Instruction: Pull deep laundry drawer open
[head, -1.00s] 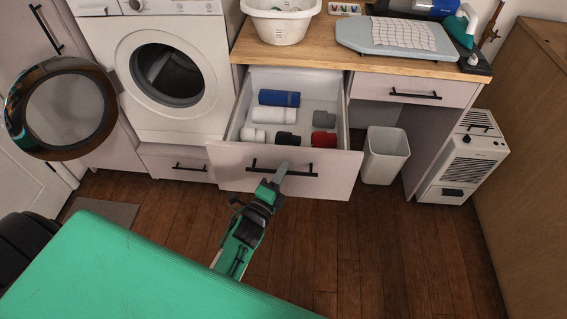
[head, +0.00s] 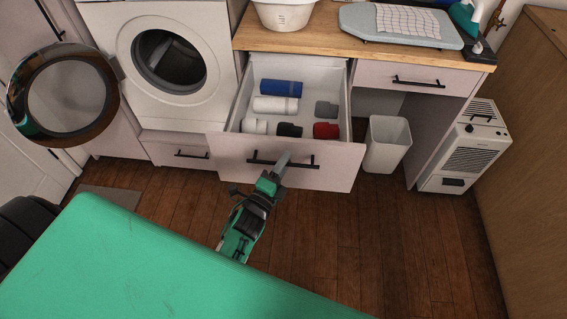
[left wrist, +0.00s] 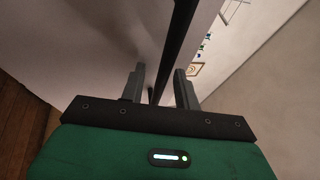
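The deep laundry drawer (head: 335,170) stands pulled well out below the wooden counter, with its inside visible from above. Its black bar handle (head: 304,166) runs across the light front panel. My left gripper (head: 282,160) is at the middle of this handle. In the left wrist view, the black handle bar (left wrist: 172,45) passes between the two grey fingers of my left gripper (left wrist: 160,72). The fingers are apart, with a gap beside the bar, so the gripper looks open around it. My right gripper is not in view.
Rolled towels (head: 281,88) and folded cloths lie in the drawer. A white bin (head: 387,145) stands just right of it. The washer door (head: 62,100) hangs open at left. A white appliance (head: 466,150) stands at right. The wooden floor (head: 365,235) in front is clear.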

